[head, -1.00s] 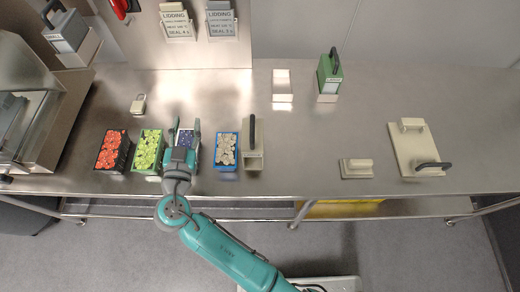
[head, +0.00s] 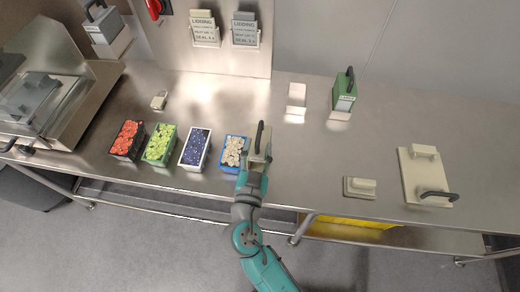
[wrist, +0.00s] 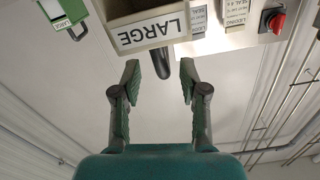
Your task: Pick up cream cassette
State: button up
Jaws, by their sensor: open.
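The cream cassette (head: 258,156) stands on the steel counter just right of the blue-rimmed tray, with a black handle on top. In the wrist view the cream cassette (wrist: 150,30) carries a LARGE label, and its dark handle points down between my fingertips in the picture. My gripper (wrist: 160,70) is open, with one finger to each side of the handle's end and no visible contact. In the head view my gripper (head: 255,178) is at the cassette's near side and partly hides its lower part.
Trays of red, green, dark blue and pale pieces (head: 232,152) stand in a row to the left. A green cassette (head: 344,92) stands at the back. A cream block (head: 360,187) and a cream plate with a black handle (head: 423,170) lie right. Counter between is clear.

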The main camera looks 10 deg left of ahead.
aim_at(261, 125)
jog(key=shift+w+r, duration=0.15)
jog(key=shift+w, duration=1.3)
jog(key=shift+w+r, duration=0.15)
jog(key=shift+w, duration=1.3)
jog(key=shift+c, duration=0.2)
grip_shut()
